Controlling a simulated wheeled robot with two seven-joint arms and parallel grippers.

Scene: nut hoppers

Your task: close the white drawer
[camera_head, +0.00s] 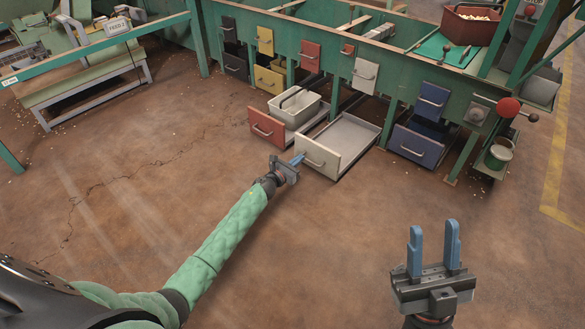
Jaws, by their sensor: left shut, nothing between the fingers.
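The white drawer (322,159) is low in the green bench and stands pulled out toward me, its tray (350,137) looking empty. A bar handle crosses its front. My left gripper (298,159) is shut and empty, its fingertips at the left end of the drawer's front. I cannot tell whether they touch it. My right gripper (433,235) is open and empty, with two blue fingers pointing up, in front of the drawer and to its right, well apart from it.
A red drawer (265,129) with a pale bin (297,108) stands pulled out left of the white one. A blue drawer (415,146) is to the right. A white flap (365,75) hangs above. A green bucket (498,153) hangs at the right. Floor in front is clear.

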